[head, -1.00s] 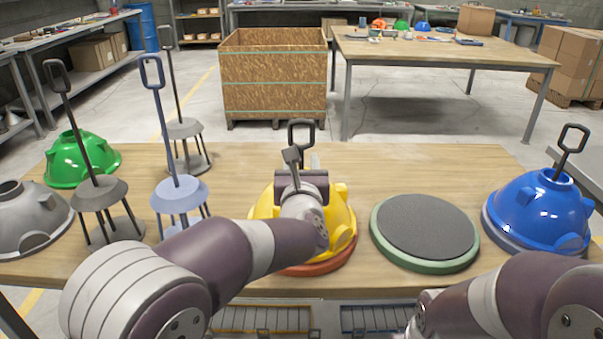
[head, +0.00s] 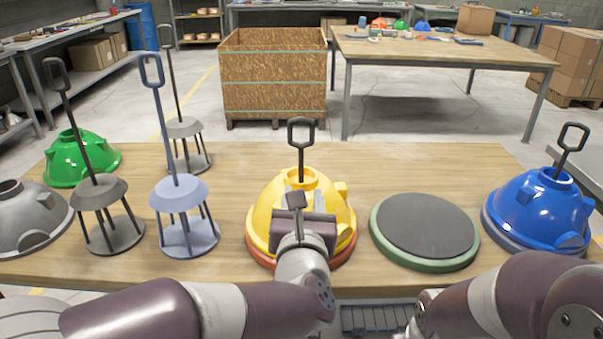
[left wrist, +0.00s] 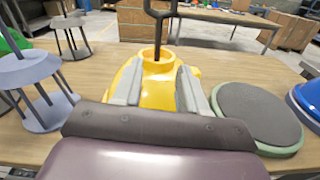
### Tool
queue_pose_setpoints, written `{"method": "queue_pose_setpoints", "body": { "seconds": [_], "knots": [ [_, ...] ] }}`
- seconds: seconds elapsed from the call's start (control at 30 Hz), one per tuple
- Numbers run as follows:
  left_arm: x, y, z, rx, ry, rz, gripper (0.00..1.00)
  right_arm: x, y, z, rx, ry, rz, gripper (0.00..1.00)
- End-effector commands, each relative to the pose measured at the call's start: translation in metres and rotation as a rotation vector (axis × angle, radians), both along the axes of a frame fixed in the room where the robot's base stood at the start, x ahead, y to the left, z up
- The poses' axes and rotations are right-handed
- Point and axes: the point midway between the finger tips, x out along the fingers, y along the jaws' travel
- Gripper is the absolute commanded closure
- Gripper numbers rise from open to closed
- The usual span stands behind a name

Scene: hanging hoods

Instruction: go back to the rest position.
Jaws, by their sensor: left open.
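My left gripper (head: 298,190) is open and empty, low in front of the yellow hood (head: 335,205), which stands on a red-orange round base with a dark loop-handled rod (head: 301,150) upright in its top. In the left wrist view my two grey fingers (left wrist: 157,85) are spread, with the yellow hood (left wrist: 157,60) seen between and beyond them. I cannot tell whether they touch it. My right arm shows at the lower right of the head view; its gripper is out of sight.
Left on the table (head: 400,165) stand a green hood (head: 75,165), a grey hood (head: 25,225) and three rod stands, one blue-grey (head: 180,195). Right are a green-rimmed disc (head: 425,230) and a blue hood (head: 540,210). Behind stands a wooden crate (head: 274,80).

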Motion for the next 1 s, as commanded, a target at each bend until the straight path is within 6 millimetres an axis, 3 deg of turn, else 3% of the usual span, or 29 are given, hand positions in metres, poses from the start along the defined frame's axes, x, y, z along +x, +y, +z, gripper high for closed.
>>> {"method": "queue_pose_setpoints", "body": {
  "seconds": [0.07,0.17,0.2,0.27,0.3,0.4,0.5,0.6,0.63,0.7,0.73,0.77,0.8,0.83,1.0],
  "knots": [
    [-0.002,-0.015,-0.014,0.237,0.048,-0.086,0.58,0.000,0.000,0.000,0.000,0.000,0.000,0.37],
    [-0.023,-0.049,-0.055,0.829,0.100,-0.382,0.58,0.000,0.000,0.000,0.000,0.000,0.000,0.37],
    [-0.034,-0.055,-0.077,1.108,0.095,-0.532,0.58,0.000,0.000,0.000,0.000,0.000,0.000,0.37],
    [-0.052,-0.049,-0.112,1.506,0.072,-0.763,0.58,0.000,0.000,0.000,0.000,0.000,0.000,0.37],
    [-0.065,-0.036,-0.136,1.742,0.046,-0.924,0.58,0.000,0.000,0.000,0.000,0.000,0.000,0.37],
    [-0.100,0.012,-0.184,2.180,-0.050,-1.343,0.58,0.000,0.000,0.000,0.000,0.000,0.000,0.37],
    [-0.132,0.063,-0.212,2.375,-0.140,-1.702,0.58,0.000,0.000,0.000,0.000,0.000,0.000,0.37],
    [-0.160,0.110,-0.228,2.411,-0.181,-1.986,0.58,0.000,0.000,0.000,0.000,0.000,0.000,0.37],
    [-0.167,0.124,-0.231,-2.369,0.170,2.025,0.58,0.000,0.000,0.000,0.000,0.000,0.000,0.37],
    [-0.178,0.157,-0.236,-2.317,0.067,2.099,0.58,0.000,0.000,0.000,0.000,0.000,0.000,0.37],
    [-0.177,0.170,-0.237,2.316,-0.011,-2.105,0.58,0.000,0.000,0.000,0.000,0.000,0.000,0.37],
    [-0.174,0.181,-0.237,2.290,0.046,-2.078,0.58,0.000,0.000,0.000,0.000,0.000,0.000,0.37],
    [-0.174,0.189,-0.223,2.267,0.090,-2.062,0.58,-0.001,0.000,0.014,0.000,0.002,0.000,0.37],
    [-0.174,0.186,-0.201,2.275,0.076,-2.066,0.58,-0.001,0.000,0.036,0.000,0.003,0.000,0.37],
    [-0.173,0.185,-0.139,2.278,0.072,-2.064,0.58,0.000,0.000,0.099,0.000,-0.001,0.000,0.37]
  ]
}}
